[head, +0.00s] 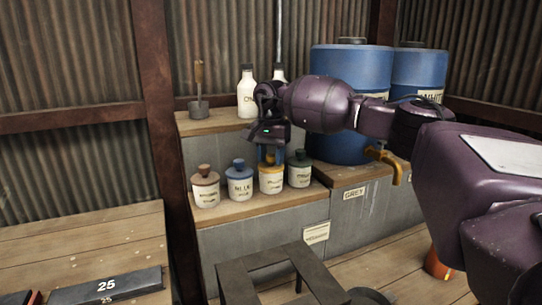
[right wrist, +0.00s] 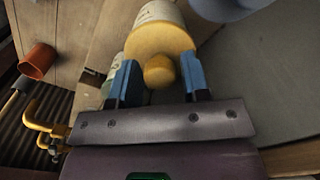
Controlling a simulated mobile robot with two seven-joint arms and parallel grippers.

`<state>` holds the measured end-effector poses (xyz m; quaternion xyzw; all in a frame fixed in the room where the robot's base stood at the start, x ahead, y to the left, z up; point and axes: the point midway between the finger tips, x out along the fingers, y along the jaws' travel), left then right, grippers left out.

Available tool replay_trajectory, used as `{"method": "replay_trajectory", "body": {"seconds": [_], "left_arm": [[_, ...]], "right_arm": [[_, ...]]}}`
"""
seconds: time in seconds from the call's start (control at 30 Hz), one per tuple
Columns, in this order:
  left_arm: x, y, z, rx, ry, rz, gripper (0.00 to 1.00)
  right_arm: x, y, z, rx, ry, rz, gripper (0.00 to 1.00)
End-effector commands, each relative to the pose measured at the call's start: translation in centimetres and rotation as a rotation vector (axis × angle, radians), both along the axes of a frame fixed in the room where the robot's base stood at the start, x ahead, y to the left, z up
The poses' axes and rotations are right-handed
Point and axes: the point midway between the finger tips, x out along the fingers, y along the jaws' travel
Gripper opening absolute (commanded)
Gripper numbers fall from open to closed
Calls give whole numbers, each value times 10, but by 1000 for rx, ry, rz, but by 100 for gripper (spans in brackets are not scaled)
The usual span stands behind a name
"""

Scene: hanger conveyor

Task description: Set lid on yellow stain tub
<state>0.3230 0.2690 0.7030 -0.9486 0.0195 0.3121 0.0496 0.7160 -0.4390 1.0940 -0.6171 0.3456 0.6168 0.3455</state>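The yellow stain tub (head: 271,183) is a white labelled pot standing on the low wooden shelf, between the blue-lidded and green-lidded tubs. The yellow lid (right wrist: 160,42) with its round knob (right wrist: 159,71) shows in the right wrist view and appears seated on the tub. My right gripper (head: 270,156) is directly above it, pointing down. In the right wrist view its blue fingers (right wrist: 160,82) stand open on either side of the knob, with a narrow gap at each side. In the head view the gripper hides the knob. My left gripper is not in view.
A red-brown-lidded tub (head: 205,186), a blue-lidded tub (head: 240,183) and a green-lidded tub (head: 299,170) stand close by. Blue barrels (head: 342,75) and a brass tap (head: 388,160) are to the right. A dark stool (head: 268,260) stands in front.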

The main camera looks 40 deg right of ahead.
Motion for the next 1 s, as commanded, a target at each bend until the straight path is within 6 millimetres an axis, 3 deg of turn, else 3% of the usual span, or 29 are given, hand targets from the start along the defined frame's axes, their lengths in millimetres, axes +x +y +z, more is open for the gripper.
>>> {"method": "replay_trajectory", "body": {"seconds": [0.33,0.53,0.83,1.0], "left_arm": [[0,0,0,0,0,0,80],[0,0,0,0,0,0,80],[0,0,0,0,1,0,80],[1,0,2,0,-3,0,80]], "right_arm": [[0,0,0,0,0,0,43],[0,0,0,0,0,0,72],[0,0,0,0,0,0,72],[0,0,16,1,-4,0,72]]}}
